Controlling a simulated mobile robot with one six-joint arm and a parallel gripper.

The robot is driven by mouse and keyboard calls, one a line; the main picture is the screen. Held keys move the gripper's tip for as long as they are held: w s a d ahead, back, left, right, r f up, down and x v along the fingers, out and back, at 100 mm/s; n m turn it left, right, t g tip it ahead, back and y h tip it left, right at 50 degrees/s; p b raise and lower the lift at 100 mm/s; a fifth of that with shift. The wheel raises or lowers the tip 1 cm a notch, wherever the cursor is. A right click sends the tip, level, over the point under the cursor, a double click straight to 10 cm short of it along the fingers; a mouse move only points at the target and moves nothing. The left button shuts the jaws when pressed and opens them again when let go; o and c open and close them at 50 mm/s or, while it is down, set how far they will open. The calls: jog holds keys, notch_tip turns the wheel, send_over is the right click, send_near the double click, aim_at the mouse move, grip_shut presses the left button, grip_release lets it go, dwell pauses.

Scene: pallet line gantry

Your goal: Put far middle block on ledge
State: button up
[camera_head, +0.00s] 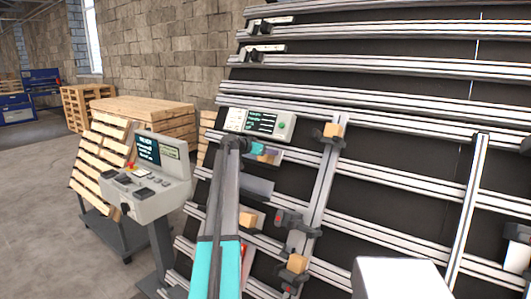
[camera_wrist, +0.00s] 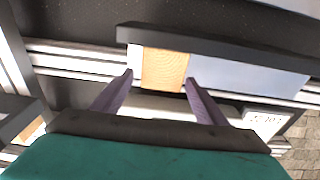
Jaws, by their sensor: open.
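My gripper (camera_head: 262,152) is at the upper left of the slanted rail frame, just below the display panel. In the wrist view my gripper (camera_wrist: 158,82) is open, its two purple fingers apart. A wooden block (camera_wrist: 164,70) shows just beyond the fingertips, between them in the picture; I cannot tell whether they touch it. The block lies against a pale grey ledge (camera_wrist: 245,76) with a dark edge strip. A grey plate (camera_head: 258,187) sits just below.
Other wooden blocks sit on the frame: one at upper right (camera_head: 335,130), one lower left (camera_head: 249,220), one lower down (camera_head: 297,263). Dark clamps (camera_head: 288,219) stick out near them. The display panel (camera_head: 261,123) is close to my gripper. A control console (camera_head: 158,175) stands left.

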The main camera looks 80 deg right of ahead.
jog(key=b+v, duration=0.2)
jog(key=v, duration=1.1)
jog(key=shift+w, duration=0.1)
